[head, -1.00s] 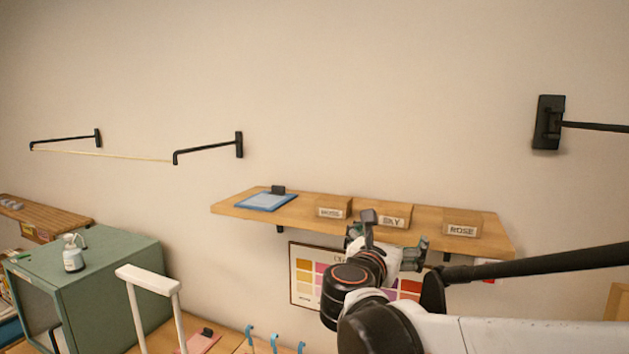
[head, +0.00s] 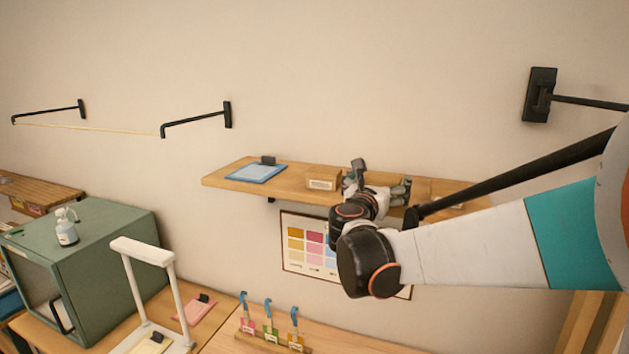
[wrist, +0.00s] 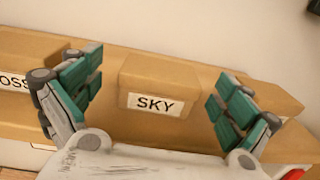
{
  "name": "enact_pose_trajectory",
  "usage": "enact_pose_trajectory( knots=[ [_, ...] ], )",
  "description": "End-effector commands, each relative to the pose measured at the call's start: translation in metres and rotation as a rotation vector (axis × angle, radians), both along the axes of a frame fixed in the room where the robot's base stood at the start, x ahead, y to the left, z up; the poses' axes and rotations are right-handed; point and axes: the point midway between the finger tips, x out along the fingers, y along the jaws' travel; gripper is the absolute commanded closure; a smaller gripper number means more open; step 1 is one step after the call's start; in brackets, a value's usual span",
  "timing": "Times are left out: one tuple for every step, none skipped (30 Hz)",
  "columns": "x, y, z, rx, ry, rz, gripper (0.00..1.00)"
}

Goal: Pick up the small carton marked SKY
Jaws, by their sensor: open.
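The small carton marked SKY (wrist: 155,78) is a tan box with a white label, upright on the wooden shelf (head: 228,180). In the wrist view it sits between the two green-padded fingers of my gripper (wrist: 158,97), with a visible gap on each side. My gripper is open and empty, its fingers spread. In the head view, my gripper (head: 381,182) is in front of the shelf and hides the SKY carton.
A carton marked MOSS (head: 323,179) stands left of my gripper. A blue clipboard (head: 256,173) lies at the shelf's left end. A colour chart (head: 300,245) hangs below.

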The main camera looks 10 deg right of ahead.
Motion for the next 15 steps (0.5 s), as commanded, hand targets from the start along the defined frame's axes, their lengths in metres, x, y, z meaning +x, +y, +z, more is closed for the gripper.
enact_pose_trajectory(
  knots=[
    [0.006, -0.007, 0.003, 0.000, 0.000, -0.003, 0.03],
    [0.009, -0.010, 0.003, 0.000, 0.000, -0.004, 0.03],
    [0.013, -0.013, 0.003, 0.000, 0.000, -0.003, 0.03],
    [0.017, -0.015, 0.002, 0.000, 0.000, -0.002, 0.03],
    [0.019, -0.017, 0.002, 0.000, 0.000, -0.001, 0.03],
    [0.022, -0.019, 0.002, 0.000, 0.000, -0.001, 0.03],
    [0.023, -0.021, 0.002, 0.000, 0.000, -0.002, 0.03],
    [0.025, -0.022, 0.001, 0.000, 0.000, -0.002, 0.03],
    [0.026, -0.023, 0.001, 0.000, 0.000, -0.002, 0.03],
    [0.026, -0.023, 0.001, 0.000, 0.000, -0.001, 0.03],
    [0.026, -0.023, 0.001, 0.000, 0.000, -0.001, 0.03],
    [0.026, -0.023, 0.001, 0.000, 0.000, -0.001, 0.03],
    [0.026, -0.023, 0.000, 0.000, 0.000, -0.001, 0.03],
    [0.026, -0.023, 0.000, 0.000, 0.000, -0.001, 0.03],
    [0.026, -0.023, 0.000, 0.000, 0.000, -0.001, 0.03]
  ],
)
